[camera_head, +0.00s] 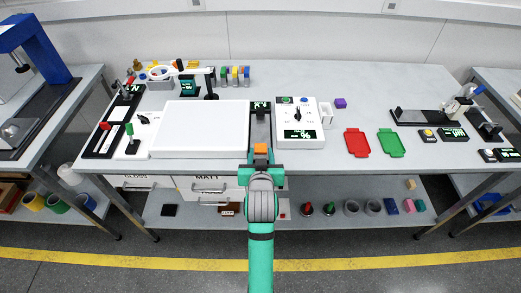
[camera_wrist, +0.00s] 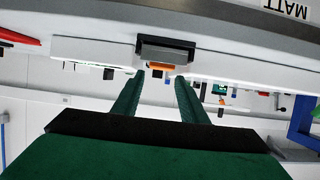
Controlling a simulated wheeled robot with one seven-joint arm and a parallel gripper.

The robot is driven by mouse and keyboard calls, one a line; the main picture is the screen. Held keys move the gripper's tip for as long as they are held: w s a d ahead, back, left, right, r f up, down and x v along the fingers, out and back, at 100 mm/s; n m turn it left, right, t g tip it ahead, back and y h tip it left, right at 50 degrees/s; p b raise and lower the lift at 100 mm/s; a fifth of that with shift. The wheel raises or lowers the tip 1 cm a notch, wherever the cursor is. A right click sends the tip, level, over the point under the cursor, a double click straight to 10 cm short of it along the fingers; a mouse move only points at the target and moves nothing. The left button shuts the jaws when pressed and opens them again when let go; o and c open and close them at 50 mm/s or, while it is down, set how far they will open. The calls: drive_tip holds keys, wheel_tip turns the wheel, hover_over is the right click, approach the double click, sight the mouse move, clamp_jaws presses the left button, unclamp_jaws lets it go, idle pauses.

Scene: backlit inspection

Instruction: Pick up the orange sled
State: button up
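The orange sled (camera_head: 261,148) shows as a small orange block at the front edge of the table, at the near end of a dark rail (camera_head: 260,126). In the wrist view the sled (camera_wrist: 168,67) is a thin orange strip under a dark block, ahead of the fingertips. My gripper (camera_head: 261,168) is just in front of the sled, at the table's front edge. In the wrist view my gripper (camera_wrist: 161,76) is open, with its two green fingers apart and nothing between them. The sled lines up with the gap. Whether a finger touches it I cannot tell.
A large white light panel (camera_head: 200,130) lies left of the rail. A white control box (camera_head: 299,125) stands close on the right. Red (camera_head: 357,143) and green (camera_head: 391,143) trays lie farther right. Drawers (camera_head: 208,187) hang under the table. Bare tabletop (camera_head: 310,80) shows at the back.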

sight(261, 148)
drive_tip(key=shift+f+x, duration=0.15)
drive_tip(key=shift+x, duration=1.45)
drive_tip(key=shift+f+x, duration=0.15)
drive_tip(key=shift+x, duration=1.4)
drive_tip(key=shift+s+a, duration=0.1)
drive_tip(key=shift+s, duration=0.05)
drive_tip(key=c, duration=0.7)
